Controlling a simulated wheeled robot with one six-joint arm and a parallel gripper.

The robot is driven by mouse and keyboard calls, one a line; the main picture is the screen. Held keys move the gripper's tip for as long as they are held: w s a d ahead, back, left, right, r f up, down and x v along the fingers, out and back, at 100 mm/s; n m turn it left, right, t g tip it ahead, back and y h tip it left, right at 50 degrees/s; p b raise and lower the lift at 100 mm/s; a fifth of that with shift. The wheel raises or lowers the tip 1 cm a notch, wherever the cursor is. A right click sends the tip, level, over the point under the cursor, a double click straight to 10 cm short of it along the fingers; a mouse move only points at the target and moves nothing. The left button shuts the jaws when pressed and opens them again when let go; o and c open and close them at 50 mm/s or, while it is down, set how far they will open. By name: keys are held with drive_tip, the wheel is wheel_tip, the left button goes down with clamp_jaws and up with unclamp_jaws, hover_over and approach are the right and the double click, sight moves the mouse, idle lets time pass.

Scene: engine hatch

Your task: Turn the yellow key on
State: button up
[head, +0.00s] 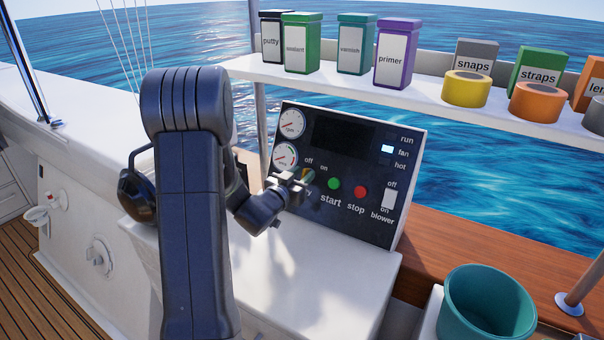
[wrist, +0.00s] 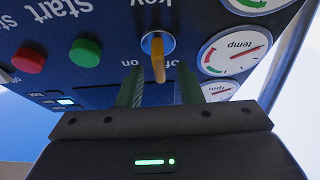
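The yellow key (wrist: 158,58) sits in a round silver lock on the dark control panel. The wrist view shows the panel upside down, and the key's bow hangs toward the bottom of that picture, between the "off" and "on" labels. My gripper (wrist: 160,88) is open, with one green-tinted finger on each side below the key. The key's end lies near the gap between the fingertips; I cannot tell whether they touch it. In the head view my gripper (head: 294,182) is at the panel's lower left and covers most of the key.
The green start button (head: 334,183) and red stop button (head: 360,192) are close to the right of my gripper. A white blower switch (head: 389,198) is farther right. Gauges (head: 291,123) are above left. A shelf (head: 345,79) with containers and tape overhangs behind.

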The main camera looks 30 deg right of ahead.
drive_tip(key=shift+w+d, duration=0.15)
drive_tip(key=shift+d, duration=0.1)
clamp_jaws()
